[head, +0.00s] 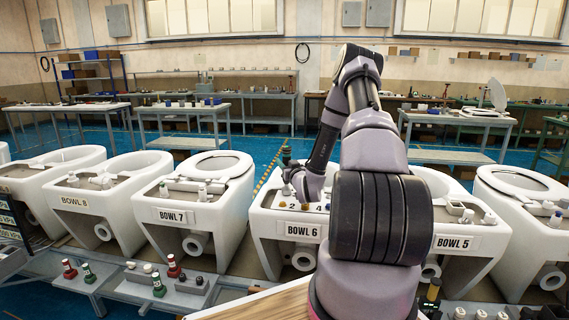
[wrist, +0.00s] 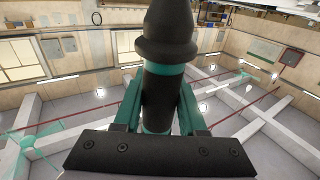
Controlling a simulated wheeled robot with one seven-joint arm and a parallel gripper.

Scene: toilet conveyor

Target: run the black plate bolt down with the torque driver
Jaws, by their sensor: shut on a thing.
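My gripper (wrist: 160,100) is shut on the torque driver (wrist: 166,40), a dark tool with teal bands that stands between the two teal fingers in the wrist view. In the head view my gripper (head: 290,168) is over the deck of the white toilet labelled BOWL 6 (head: 262,225), with the dark driver top (head: 287,153) showing above it. Small gold fittings (head: 305,206) sit on that deck below the gripper. I cannot make out the black plate bolt or the driver's tip; my arm hides part of the bowl.
BOWL 7 (head: 185,235) stands to the left and BOWL 5 (head: 480,250) to the right, close by. Workbenches (head: 180,112) line the back.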

